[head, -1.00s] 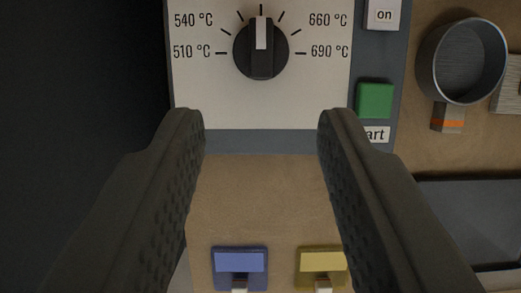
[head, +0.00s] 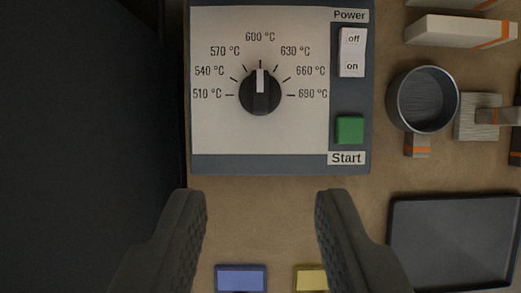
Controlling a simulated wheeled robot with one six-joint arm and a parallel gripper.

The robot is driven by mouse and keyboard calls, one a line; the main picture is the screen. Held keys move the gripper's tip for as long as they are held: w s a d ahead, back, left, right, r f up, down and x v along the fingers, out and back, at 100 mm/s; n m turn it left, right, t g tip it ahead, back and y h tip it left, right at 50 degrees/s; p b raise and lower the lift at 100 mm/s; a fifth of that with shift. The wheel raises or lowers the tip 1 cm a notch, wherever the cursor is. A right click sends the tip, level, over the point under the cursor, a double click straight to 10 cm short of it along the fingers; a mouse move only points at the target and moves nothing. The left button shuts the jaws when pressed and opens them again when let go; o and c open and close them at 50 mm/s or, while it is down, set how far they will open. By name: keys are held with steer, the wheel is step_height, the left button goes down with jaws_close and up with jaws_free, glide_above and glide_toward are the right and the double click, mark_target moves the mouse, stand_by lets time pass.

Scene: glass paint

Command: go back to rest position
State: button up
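My gripper (head: 260,200) is open and empty, its two dark fingers wide apart. In the head view it hangs over the bare brown surface just below a control panel (head: 270,165). The panel has a black temperature knob (head: 260,95) whose white mark points up toward 600 °C. A white power switch (head: 352,52) and a green start button (head: 349,130) sit on the panel's right side. The fingers do not appear to touch anything.
A blue block (head: 241,279) and a yellow block (head: 310,279) lie at the bottom edge. To the right are a round grey metal cup (head: 423,100), a dark tray (head: 455,240) and pale blocks with orange stripes (head: 460,31). A large dark body (head: 80,130) fills the left side.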

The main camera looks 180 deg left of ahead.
steer(key=s+d+f+t, duration=0.1)
steer(key=s+d+t, duration=0.2)
steer(key=s, duration=0.5)
steer(key=s+d+f+t, duration=0.1)
steer(key=s+d+t, duration=0.2)
steer(key=s+t, duration=0.2)
steer(key=s+d+f+t, duration=0.2)
steer(key=s+d+t, duration=0.2)
steer(key=s, duration=0.7)
steer(key=shift+s+t, duration=0.2)
steer(key=shift+t, duration=0.2)
steer(key=shift+d, duration=0.1)
stand_by(0.5)
